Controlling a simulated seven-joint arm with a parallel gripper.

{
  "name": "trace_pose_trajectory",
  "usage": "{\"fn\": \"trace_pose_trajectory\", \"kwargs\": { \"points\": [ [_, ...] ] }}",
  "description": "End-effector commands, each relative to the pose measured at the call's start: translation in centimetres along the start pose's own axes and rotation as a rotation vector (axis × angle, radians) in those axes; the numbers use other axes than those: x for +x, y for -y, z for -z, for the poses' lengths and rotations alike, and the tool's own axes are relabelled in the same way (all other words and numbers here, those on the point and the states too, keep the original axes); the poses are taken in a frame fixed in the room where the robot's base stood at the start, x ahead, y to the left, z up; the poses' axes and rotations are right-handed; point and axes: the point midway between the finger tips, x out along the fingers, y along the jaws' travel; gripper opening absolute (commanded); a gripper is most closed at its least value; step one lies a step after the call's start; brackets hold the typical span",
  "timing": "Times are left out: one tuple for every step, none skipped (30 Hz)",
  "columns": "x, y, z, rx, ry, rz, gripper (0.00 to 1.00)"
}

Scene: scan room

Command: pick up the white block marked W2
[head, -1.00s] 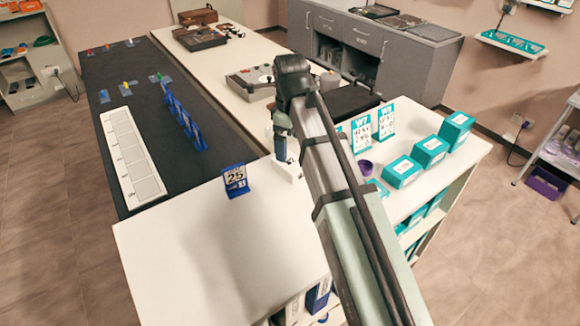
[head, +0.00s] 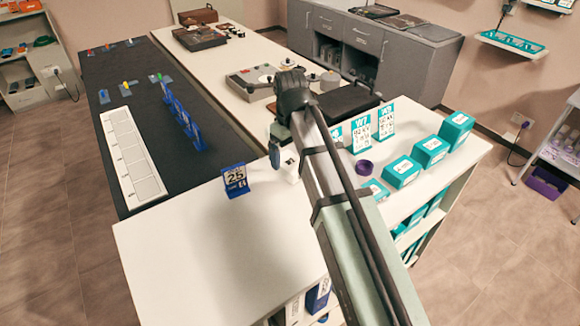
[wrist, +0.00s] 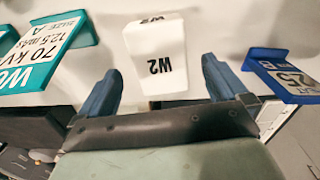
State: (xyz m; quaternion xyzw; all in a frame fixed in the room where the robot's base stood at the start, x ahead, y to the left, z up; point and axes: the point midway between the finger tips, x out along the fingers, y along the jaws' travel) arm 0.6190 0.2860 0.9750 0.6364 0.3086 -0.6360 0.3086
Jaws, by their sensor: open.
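The white block marked W2 (wrist: 160,60) stands in the upper middle of the wrist view, with its label upside down there. My gripper (wrist: 163,85) is open, with its two blue fingers apart below and to either side of the block. I see no contact between the fingers and the block. In the head view, the white block (head: 289,166) shows partly beside my gripper (head: 275,155), at the far end of the white counter. My arm hides part of that area.
Teal-framed signs (head: 361,133) stand to the right, with a purple cup (head: 364,167) and teal boxes (head: 402,171). The near white counter (head: 200,245) is clear.

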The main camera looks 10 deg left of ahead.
Motion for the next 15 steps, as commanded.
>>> {"fn": "trace_pose_trajectory", "kwargs": {
  "points": [
    [0.7,0.1,-0.1,0.000,0.002,0.001,1.00],
    [1.0,0.1,-0.1,0.000,0.002,0.001,1.00],
    [1.5,0.1,-0.1,0.000,0.002,0.001,1.00],
    [1.9,0.1,-0.1,-0.001,0.002,0.001,1.00],
    [2.2,0.1,-0.1,-0.001,0.002,0.001,1.00],
    [2.7,0.1,-0.1,-0.001,0.002,0.001,1.00],
    [3.0,0.1,-0.1,-0.001,0.002,0.001,1.00],
    [3.2,0.1,-0.1,-0.001,0.002,0.001,1.00],
    [3.4,0.0,-0.1,-0.001,0.001,0.000,1.00],
    [3.5,0.0,-0.1,-0.001,0.001,0.000,1.00],
    [3.6,0.0,-0.1,-0.001,0.000,0.000,1.00],
    [3.7,0.0,0.0,-0.001,0.000,0.000,1.00],
    [3.7,0.0,0.0,-0.001,0.000,0.000,1.00],
    [3.6,0.0,0.0,-0.001,0.000,0.000,1.00],
    [3.6,0.0,0.0,-0.001,0.000,0.000,1.00]
  ]
}}
